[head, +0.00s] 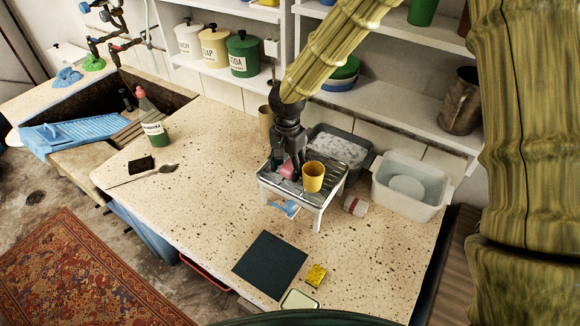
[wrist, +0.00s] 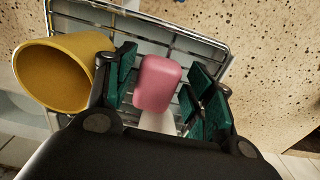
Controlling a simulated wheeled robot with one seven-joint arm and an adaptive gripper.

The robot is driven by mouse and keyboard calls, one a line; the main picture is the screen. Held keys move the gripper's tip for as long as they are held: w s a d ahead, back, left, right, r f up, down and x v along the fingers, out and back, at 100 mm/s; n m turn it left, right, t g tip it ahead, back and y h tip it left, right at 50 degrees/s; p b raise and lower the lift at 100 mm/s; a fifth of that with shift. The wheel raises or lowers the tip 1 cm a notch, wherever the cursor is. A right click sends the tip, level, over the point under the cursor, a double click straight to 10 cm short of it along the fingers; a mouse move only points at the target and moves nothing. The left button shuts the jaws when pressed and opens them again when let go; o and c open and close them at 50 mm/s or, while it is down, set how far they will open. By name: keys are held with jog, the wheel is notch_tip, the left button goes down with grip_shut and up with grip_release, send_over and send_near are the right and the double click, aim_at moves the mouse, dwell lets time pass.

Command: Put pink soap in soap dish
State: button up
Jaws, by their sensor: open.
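The pink soap (head: 287,170) is on a small white wire-topped rack (head: 320,206). In the wrist view the pink soap (wrist: 157,83) sits between the dark green finger pads of my gripper (wrist: 164,76), with a visible gap on the right. My gripper (head: 288,163) is open and low over the rack, pointing down. The head view partly hides the soap behind it. A small pale dish with a dark rim, which looks like the soap dish (head: 299,300), lies at the near counter edge, cut by the frame and well away from my gripper.
A yellow cup (head: 313,177) stands on the rack close beside my gripper; it also shows in the wrist view (wrist: 62,75). A grey tub (head: 341,147) and a white basin (head: 410,186) are behind. A yellow sponge (head: 316,275) and dark mat (head: 270,265) lie near the dish.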

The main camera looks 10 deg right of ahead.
jog(key=shift+c, duration=0.2)
jog(key=c, duration=0.9)
jog(key=shift+o, duration=0.2)
jog(key=shift+a+r+b, duration=0.1)
jog(key=shift+b, duration=0.3)
